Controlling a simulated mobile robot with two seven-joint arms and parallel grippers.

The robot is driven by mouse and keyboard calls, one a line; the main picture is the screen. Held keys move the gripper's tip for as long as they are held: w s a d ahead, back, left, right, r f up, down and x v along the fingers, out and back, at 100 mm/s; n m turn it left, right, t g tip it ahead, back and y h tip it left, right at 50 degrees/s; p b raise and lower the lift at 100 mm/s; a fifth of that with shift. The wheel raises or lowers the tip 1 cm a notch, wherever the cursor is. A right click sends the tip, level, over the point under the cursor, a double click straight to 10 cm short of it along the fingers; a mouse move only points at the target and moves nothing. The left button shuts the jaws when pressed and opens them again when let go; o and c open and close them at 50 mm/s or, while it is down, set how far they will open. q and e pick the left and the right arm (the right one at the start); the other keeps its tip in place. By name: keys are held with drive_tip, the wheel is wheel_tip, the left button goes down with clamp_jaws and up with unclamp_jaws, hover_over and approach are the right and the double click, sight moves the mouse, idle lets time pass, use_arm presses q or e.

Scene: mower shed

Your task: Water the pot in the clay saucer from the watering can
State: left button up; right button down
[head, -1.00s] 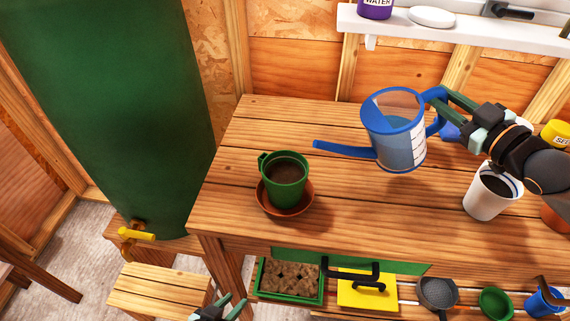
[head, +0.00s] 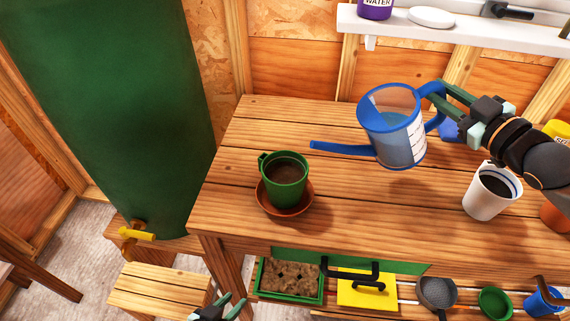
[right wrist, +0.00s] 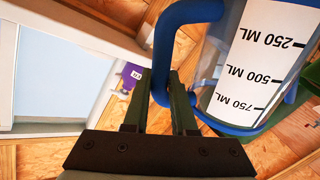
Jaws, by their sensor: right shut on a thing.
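The blue watering can (head: 418,140) is clear-walled with a white scale and holds bluish water. It is held above the bench, slightly tilted, with its spout pointing left. My right gripper (head: 437,92) is shut on its blue handle; the right wrist view shows the handle (right wrist: 166,50) at the fingers. The green pot (head: 284,188) with dark soil stands upright in the clay saucer (head: 300,208). The spout tip is right of and a little beyond the pot's rim; no stream shows. My left gripper (head: 236,298) is at the bottom edge, partly cut off, fingers apart and empty.
A white pot (head: 488,199) with dark contents stands on the bench (head: 360,225) at right. A green barrel (head: 110,90) with a yellow tap stands left. A lower shelf holds a seed tray (head: 290,299) and small pots. The bench is clear around the saucer.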

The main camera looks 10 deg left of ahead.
sight(428, 85)
drive_tip(key=shift+n, duration=0.9)
drive_tip(key=shift+s+a+r+p, duration=0.2)
drive_tip(key=shift+a+r, duration=0.35)
drive_tip(key=shift+r, duration=0.2)
drive_tip(key=shift+s+a+r+p, duration=0.25)
drive_tip(key=shift+a+r, duration=0.3)
drive_tip(key=shift+r, duration=0.15)
drive_tip(key=shift+s+a+r+p, duration=0.2)
drive_tip(key=shift+a+r, duration=0.35)
drive_tip(key=shift+r, duration=0.2)
drive_tip(key=shift+s+a+r+n+p, duration=0.25)
drive_tip(key=shift+a+r+n+p, duration=0.3)
drive_tip(key=shift+a+r, duration=0.35)
idle(0.5)
drive_tip(key=shift+s+a+r+n+h+p, duration=0.2)
drive_tip(key=shift+a+r+n+p, duration=0.15)
drive_tip(key=shift+r, duration=0.25)
drive_tip(key=shift+s+a+r+n+h+p, duration=0.1)
drive_tip(key=shift+a+r+n+h+p, duration=0.1)
drive_tip(key=shift+a+r+p, duration=0.25)
idle(2.0)
